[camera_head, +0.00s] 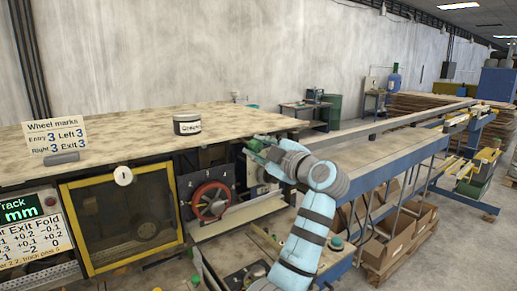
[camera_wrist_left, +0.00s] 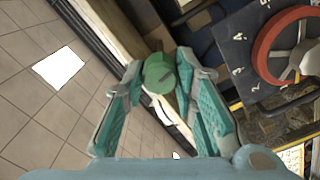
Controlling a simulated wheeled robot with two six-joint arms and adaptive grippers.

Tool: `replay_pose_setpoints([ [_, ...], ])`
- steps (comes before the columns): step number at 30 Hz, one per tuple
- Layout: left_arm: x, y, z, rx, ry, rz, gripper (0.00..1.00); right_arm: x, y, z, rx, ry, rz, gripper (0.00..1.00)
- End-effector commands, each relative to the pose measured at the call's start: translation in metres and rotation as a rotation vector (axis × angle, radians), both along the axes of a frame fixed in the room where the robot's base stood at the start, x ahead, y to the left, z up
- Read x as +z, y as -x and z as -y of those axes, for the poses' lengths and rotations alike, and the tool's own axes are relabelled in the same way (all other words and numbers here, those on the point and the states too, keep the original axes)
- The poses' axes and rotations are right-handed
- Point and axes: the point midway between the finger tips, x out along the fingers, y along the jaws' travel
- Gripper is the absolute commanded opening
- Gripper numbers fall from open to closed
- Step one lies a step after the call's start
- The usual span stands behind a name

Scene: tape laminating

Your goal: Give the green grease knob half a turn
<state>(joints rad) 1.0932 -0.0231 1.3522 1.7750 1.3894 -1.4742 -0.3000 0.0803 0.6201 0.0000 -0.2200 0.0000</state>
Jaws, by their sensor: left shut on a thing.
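The green grease knob (camera_wrist_left: 160,76) sits between the fingertips of my left gripper (camera_wrist_left: 158,68) in the wrist view. The gripper is shut on the knob. My right gripper is not in view.
A red handwheel (camera_head: 211,201) on a numbered dark plate is close to the left of the gripper. A labelled grease jar (camera_head: 187,124) stands on the wooden top. A yellow-framed window (camera_head: 125,218) and a wheel marks sign (camera_head: 57,138) are further left.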

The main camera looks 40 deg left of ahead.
Motion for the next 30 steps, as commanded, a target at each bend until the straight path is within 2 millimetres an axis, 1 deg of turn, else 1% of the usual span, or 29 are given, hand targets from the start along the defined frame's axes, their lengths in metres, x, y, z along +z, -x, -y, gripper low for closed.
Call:
replay_pose_setpoints([
  [3,0.0,0.0,0.0,0.0,-0.021,-0.07,0.0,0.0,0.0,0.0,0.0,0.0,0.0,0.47],
  [10,-0.0001,-0.0001,0.0,0.0,-0.049,-0.164,0.0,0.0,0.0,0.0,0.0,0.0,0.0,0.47],
  [16,-0.0001,-0.0002,0.0,0.001,-0.058,-0.196,0.0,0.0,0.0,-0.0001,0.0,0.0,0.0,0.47],
  [27,-0.0002,-0.0002,0.0002,0.001,-0.059,-0.198,0.0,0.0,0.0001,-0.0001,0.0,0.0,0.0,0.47],
  [28,-0.0002,-0.0002,0.0002,0.001,-0.059,-0.198,0.29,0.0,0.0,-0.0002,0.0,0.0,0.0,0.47],
  [30,-0.0004,-0.0002,0.0002,0.001,-0.059,-0.198,0.4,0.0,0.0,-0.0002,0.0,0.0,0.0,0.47],
])
